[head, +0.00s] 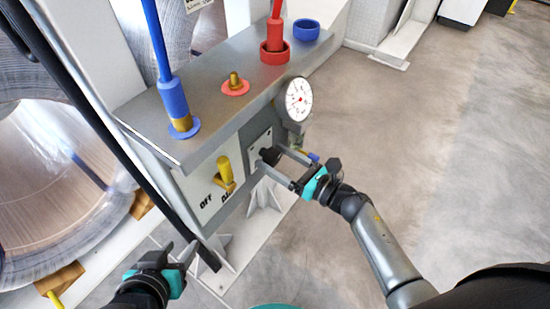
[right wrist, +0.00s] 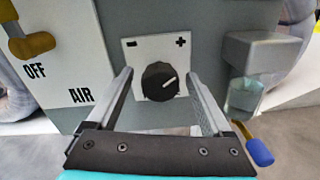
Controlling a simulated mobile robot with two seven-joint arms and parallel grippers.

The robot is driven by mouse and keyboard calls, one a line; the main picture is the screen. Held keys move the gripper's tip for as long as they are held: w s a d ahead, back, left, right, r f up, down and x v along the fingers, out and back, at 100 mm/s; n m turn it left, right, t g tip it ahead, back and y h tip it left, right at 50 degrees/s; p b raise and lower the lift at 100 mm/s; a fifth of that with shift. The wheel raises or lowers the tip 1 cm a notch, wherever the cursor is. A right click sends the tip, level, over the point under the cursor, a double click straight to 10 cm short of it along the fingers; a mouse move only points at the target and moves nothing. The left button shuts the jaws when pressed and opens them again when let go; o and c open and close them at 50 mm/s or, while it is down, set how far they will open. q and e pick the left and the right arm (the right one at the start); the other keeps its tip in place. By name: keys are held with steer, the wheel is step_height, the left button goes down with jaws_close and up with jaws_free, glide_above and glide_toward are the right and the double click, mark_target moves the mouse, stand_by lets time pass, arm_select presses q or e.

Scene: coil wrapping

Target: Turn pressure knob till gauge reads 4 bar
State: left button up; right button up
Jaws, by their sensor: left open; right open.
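The black pressure knob (right wrist: 160,82) sits on a white plate marked minus and plus in the right wrist view. My right gripper (right wrist: 163,85) is open, with one finger on each side of the knob and gaps visible between. The round white gauge (head: 298,99) with a red needle is above and right of the knob; its reading is too small to tell. My left gripper (head: 182,252) is open and empty at the lower left.
A yellow valve lever (head: 225,173) sits on the OFF/AIR plate left of the knob. A blue hose fitting (head: 176,106), a red fitting (head: 274,49) and a blue ring (head: 306,30) are on top. A clear bowl (right wrist: 243,96) hangs right of the knob. Floor at right is clear.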

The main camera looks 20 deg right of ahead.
steer(key=shift+w+a, duration=0.15)
steer(key=shift+w, duration=0.05)
steer(key=shift+c, duration=0.3)
jaws_close()
stand_by(0.3)
